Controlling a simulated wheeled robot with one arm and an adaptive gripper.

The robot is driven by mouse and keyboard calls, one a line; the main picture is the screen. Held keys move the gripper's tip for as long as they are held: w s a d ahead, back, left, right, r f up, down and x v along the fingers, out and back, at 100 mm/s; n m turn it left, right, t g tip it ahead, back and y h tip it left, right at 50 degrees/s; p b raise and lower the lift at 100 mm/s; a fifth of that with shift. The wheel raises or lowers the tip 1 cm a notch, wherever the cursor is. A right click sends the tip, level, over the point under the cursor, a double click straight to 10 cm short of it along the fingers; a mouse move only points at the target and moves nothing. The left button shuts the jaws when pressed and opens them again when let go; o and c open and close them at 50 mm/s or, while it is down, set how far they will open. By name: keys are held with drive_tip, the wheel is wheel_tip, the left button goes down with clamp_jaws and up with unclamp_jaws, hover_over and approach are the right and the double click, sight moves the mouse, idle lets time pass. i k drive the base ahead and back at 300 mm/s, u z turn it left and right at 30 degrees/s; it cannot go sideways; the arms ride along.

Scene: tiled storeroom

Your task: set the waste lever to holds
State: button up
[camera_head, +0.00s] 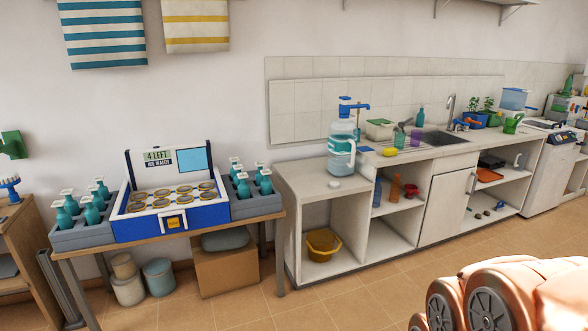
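The sink (436,138) is set into the long counter at right of centre, with a grey tap (449,106) behind it. I cannot make out a waste lever or its setting at this distance. A small orange and blue item (470,121) lies by the sink's right side; I cannot tell what it is. My gripper is not in view; only salmon-coloured rounded parts, probably of my arm, show at the lower right.
A water jug with a blue pump (342,150) stands on the counter (315,178). Left of it, a table (270,214) bears a blue and white box (168,222) and bottle trays. A yellow basin (323,245) sits in a low shelf. The tiled floor (370,300) ahead is clear.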

sight(402, 124)
drive_tip(key=u, duration=0.6)
drive_tip(key=i, duration=1.7)
drive_tip(key=z, duration=0.25)
drive_tip(key=i, duration=1.45)
drive_tip(key=z, duration=1.3)
drive_tip(key=i, duration=0.5)
drive_tip(key=z, duration=0.4)
